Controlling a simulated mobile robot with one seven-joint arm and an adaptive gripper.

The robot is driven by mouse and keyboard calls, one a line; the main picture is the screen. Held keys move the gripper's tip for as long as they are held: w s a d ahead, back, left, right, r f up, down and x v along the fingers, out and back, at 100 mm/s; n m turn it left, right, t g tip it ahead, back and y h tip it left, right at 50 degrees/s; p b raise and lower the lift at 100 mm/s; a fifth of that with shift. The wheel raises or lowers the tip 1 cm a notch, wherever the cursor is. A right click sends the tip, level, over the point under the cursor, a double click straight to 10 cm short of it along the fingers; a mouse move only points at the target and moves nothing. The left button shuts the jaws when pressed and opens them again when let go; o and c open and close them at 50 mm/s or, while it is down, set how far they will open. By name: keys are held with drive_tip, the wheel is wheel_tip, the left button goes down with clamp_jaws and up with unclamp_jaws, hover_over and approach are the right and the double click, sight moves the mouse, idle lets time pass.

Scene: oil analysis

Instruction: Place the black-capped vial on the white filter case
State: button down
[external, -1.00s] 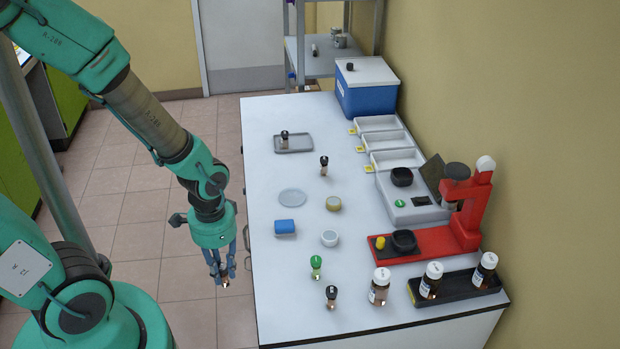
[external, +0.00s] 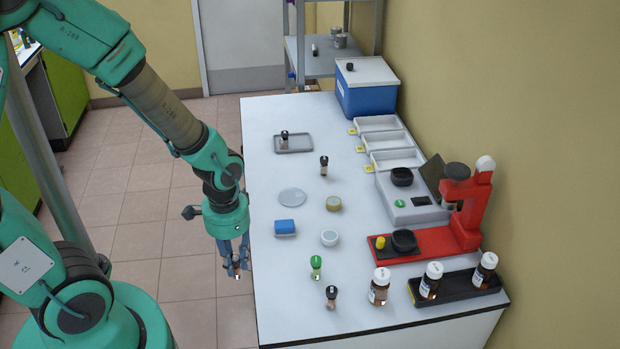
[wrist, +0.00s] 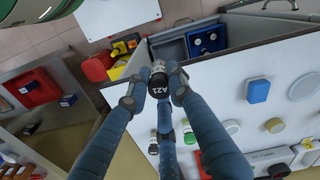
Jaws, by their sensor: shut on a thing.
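My gripper (external: 236,268) hangs beside the bench's left edge, over the floor, in the external view. In the wrist view its fingers (wrist: 155,90) are closed around a black-capped vial (wrist: 159,78) with a printed label. In the external view the held vial is mostly hidden by the fingers. A pale round flat disc (external: 292,198) lies on the bench, right of and beyond my gripper; it looks the likeliest filter case, but I cannot tell for sure. Other black-capped vials stand at the front (external: 331,296), mid-bench (external: 324,166) and on a grey tray (external: 306,149).
A green-capped vial (external: 316,268) and brown bottles (external: 379,287) stand at the front. A red stand (external: 466,215) is at the right. The bench's left strip is clear.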

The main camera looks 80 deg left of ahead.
drive_tip(key=w+a+r+n, duration=0.1)
drive_tip(key=w+a, duration=0.4)
drive_tip(key=w, duration=0.7)
drive_tip(key=shift+w+r+n, duration=0.15)
drive_tip(key=shift+r+n, duration=0.15)
drive_tip(key=shift+r, duration=0.2)
drive_tip(key=shift+w+a, duration=0.15)
drive_tip(key=shift+a, duration=0.05)
hover_over(330, 235)
drive_tip(key=shift+f+b, duration=0.4)
drive_tip(key=shift+f, duration=0.4)
drive_tip(key=shift+f+b, duration=0.3)
drive_tip(key=shift+f, duration=1.45)
drive_tip(key=shift+f, duration=0.1)
drive_tip(key=c, duration=1.5)
unclamp_jaws()
drive_tip(key=shift+c, duration=0.2)
